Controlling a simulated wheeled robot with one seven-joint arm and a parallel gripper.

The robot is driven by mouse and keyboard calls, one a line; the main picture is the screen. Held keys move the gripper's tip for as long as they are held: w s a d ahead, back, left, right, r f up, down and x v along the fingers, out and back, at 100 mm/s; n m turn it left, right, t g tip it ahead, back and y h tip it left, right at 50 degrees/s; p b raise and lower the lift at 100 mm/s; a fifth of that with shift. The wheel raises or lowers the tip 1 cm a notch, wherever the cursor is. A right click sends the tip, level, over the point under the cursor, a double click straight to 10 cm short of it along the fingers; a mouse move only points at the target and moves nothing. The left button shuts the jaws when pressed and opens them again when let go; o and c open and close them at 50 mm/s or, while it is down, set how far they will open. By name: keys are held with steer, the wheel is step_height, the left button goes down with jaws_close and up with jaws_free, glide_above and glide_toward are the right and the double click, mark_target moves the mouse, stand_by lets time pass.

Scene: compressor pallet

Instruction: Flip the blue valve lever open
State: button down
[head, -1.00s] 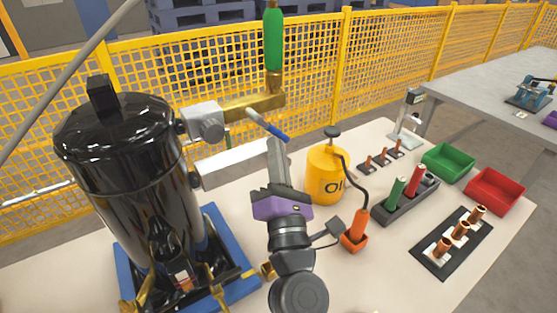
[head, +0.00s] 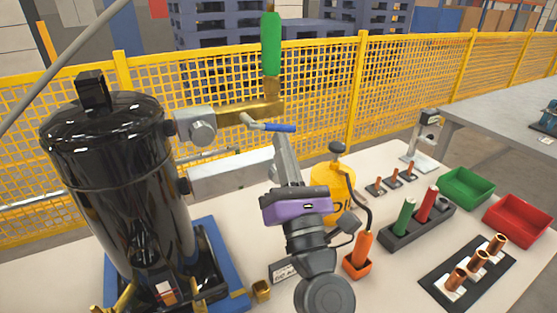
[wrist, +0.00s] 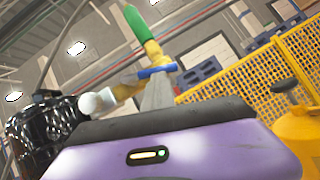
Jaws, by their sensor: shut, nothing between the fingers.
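The blue valve lever (head: 278,127) sticks out to the right from the brass valve pipe (head: 245,112), nearly level with a slight downward slope. In the wrist view the blue lever (wrist: 157,71) lies across the tips of my fingers. My gripper (head: 280,140) is shut and empty, pointing up, with its fingertips right below the lever. They look to touch it or nearly so; I cannot tell which. In the wrist view my gripper (wrist: 158,82) partly hides the pipe behind.
A black compressor tank (head: 115,190) stands at left on a blue pallet. A green-handled part (head: 271,45) rises above the pipe. A yellow oil can (head: 333,178) is close right of my arm. Beyond are green (head: 467,188) and red (head: 517,220) bins. A yellow fence (head: 420,100) stands behind.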

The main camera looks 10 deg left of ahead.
steer(key=shift+w+d+r+n+g+y+b, duration=0.15)
steer(key=shift+r+n+g+y+b, duration=0.15)
steer(key=shift+n+y, duration=0.8)
steer(key=shift+w+d+r+n+g+y+b, duration=0.2)
steer(key=shift+n+g+y, duration=0.3)
steer(key=shift+n, duration=1)
steer(key=shift+s+d+r+n+g+y+b, duration=0.1)
steer(key=shift+n+g+y+b, duration=0.2)
steer(key=shift+n+y, duration=0.8)
steer(key=shift+n, duration=0.4)
steer(key=w+a+f+b+v, duration=0.1)
steer(key=b+v, duration=0.5)
steer(key=v, duration=0.7)
steer(key=shift+f, duration=0.45)
steer(key=shift+a, duration=0.1)
